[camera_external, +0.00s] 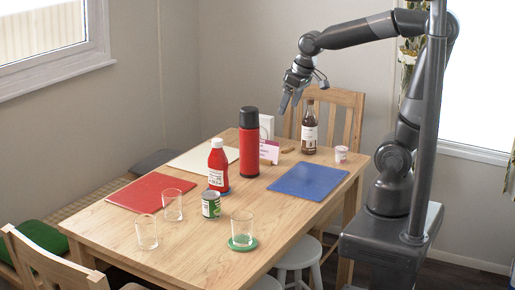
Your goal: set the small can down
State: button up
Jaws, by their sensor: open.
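The small can (211,204) is green with a pale label. It stands upright on the wooden table (190,240), just in front of the red sauce bottle (218,165). My gripper (290,104) is open and empty. It hangs high above the far side of the table, well up and to the right of the can, with its fingers pointing down. Nothing is between its fingers.
Glasses (147,232) stand near the can, one on a green coaster (242,243). A tall red flask (249,145), a brown bottle (309,130) and a small cup (341,154) stand farther back. A red mat (150,191) and a blue mat (308,181) lie bare.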

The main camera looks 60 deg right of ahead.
jog(key=s+d+t, duration=0.1)
jog(key=s+d, duration=0.2)
jog(key=s, duration=0.7)
jog(key=shift+s+d+r+m+t, duration=0.25)
jog(key=shift+d+m+t, duration=0.05)
jog(key=shift+d, duration=0.05)
